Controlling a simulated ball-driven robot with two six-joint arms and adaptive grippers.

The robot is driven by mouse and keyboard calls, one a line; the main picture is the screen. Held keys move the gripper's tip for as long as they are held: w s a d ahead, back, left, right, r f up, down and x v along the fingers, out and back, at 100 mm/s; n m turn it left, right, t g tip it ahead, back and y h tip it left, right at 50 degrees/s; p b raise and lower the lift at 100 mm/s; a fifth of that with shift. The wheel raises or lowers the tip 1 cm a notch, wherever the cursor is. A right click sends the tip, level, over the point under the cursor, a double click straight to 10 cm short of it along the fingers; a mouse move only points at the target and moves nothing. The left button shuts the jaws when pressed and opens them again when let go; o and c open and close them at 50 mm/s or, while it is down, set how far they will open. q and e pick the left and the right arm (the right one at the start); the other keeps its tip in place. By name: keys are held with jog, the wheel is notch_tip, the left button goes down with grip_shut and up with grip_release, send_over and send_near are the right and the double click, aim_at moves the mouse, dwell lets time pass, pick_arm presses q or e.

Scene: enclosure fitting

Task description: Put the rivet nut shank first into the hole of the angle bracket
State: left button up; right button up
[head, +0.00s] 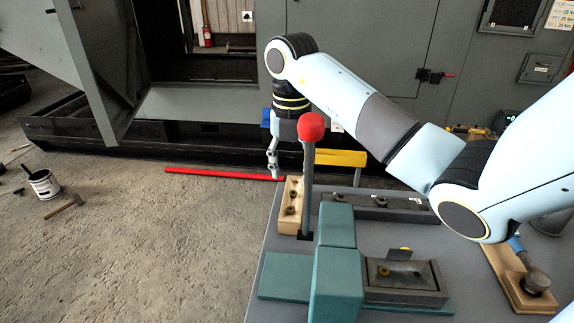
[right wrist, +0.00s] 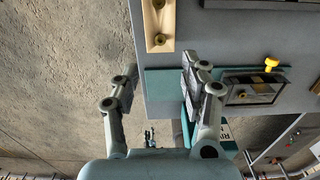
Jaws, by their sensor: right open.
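My right gripper (head: 273,168) points down, open and empty, just left of the wooden block (head: 286,220). In the right wrist view its fingers (right wrist: 157,92) are spread across the table's edge, with nothing between them. The block also shows in the right wrist view (right wrist: 151,24) and bears small round brassy pieces, which look like rivet nuts (right wrist: 160,39). A grey metal piece, seemingly the angle bracket (head: 410,270), lies in the teal fixture (head: 335,265). A brassy ring (head: 383,271) shows on it; I cannot tell whether it is the hole or a nut. My left gripper is out of view.
A post with a red knob (head: 311,127) rises close beside my right gripper. A long grey bar (head: 385,208) lies behind the fixture. A second wooden stand (head: 512,285) is at the right.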

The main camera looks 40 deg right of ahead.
aim_at(291, 208)
notch_tip(291, 208, down, 3)
jog(key=shift+f+b, duration=0.15)
jog(key=shift+b, duration=1.05)
notch_tip(291, 208, down, 2)
jog(key=shift+f+b, duration=0.1)
jog(key=shift+b, duration=0.7)
jog(key=shift+f+b, duration=1.25)
jog(key=shift+f, duration=0.6)
grip_shut()
jog(key=shift+r, duration=0.1)
jog(key=shift+r+p, duration=1.35)
jog(key=shift+r, duration=0.1)
